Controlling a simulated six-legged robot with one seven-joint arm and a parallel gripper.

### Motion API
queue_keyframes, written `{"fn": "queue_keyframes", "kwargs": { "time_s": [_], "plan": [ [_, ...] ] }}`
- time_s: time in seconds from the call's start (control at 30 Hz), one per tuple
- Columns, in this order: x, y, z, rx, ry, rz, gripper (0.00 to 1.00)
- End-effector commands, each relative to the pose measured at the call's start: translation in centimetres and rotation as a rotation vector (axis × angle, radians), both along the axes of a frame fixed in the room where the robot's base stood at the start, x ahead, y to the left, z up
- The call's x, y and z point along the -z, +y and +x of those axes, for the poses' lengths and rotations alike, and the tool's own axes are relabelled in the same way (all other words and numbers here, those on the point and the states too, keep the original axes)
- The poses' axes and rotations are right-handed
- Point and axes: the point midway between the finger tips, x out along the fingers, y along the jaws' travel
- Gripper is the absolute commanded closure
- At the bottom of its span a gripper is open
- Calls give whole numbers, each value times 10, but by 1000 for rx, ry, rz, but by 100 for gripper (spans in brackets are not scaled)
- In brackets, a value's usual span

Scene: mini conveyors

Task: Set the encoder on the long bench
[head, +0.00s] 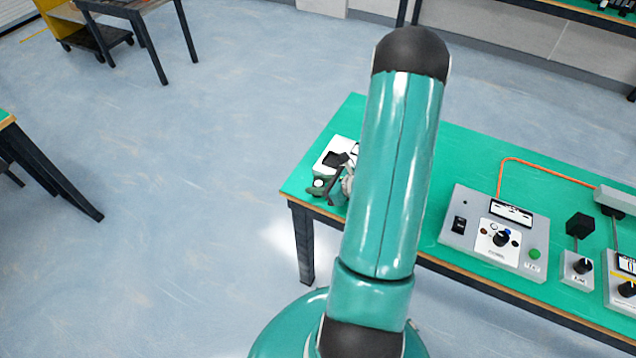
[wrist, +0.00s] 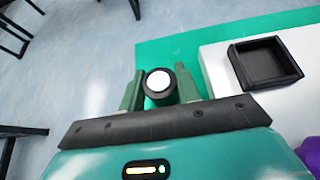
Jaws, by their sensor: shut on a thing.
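The encoder (wrist: 158,82) looks like a short black cylinder with a white round end. In the wrist view it sits between the two green fingers of my gripper (wrist: 160,92), which is shut on it. In the head view my gripper (head: 332,184) is at the left end of a long green-topped bench (head: 460,165), partly hidden behind my arm. The bench's green top (wrist: 190,45) shows behind the encoder in the wrist view. I cannot tell whether the encoder touches the bench.
A white block with a black square recess (wrist: 265,62) is right of my gripper; part of it (head: 336,153) shows in the head view. A grey control box (head: 495,230) with an orange cable and smaller devices stand farther right. Other tables are at the left.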

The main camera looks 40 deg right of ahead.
Motion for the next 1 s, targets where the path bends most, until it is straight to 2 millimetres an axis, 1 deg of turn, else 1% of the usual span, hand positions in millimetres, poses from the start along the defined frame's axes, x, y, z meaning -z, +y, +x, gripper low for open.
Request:
{"fn": "queue_keyframes", "kwargs": {
  "time_s": [0.03,0.1,0.13,0.37,0.5,0.57,0.67,0.9,1.0],
  "plan": [
    [0,0,0,-1,0,0,62],
    [0,0,1,-1,0,0,48],
    [0,0,1,-1,0,0,46],
    [0,-1,2,-1,0,0,46],
    [-4,-2,1,0,0,-1,46],
    [-7,-4,-5,0,0,-1,46],
    [-15,-9,-19,1,0,-2,46],
    [-41,-25,-63,3,-1,-3,46],
    [-50,-30,-78,1,-1,-2,46]
  ]
}}
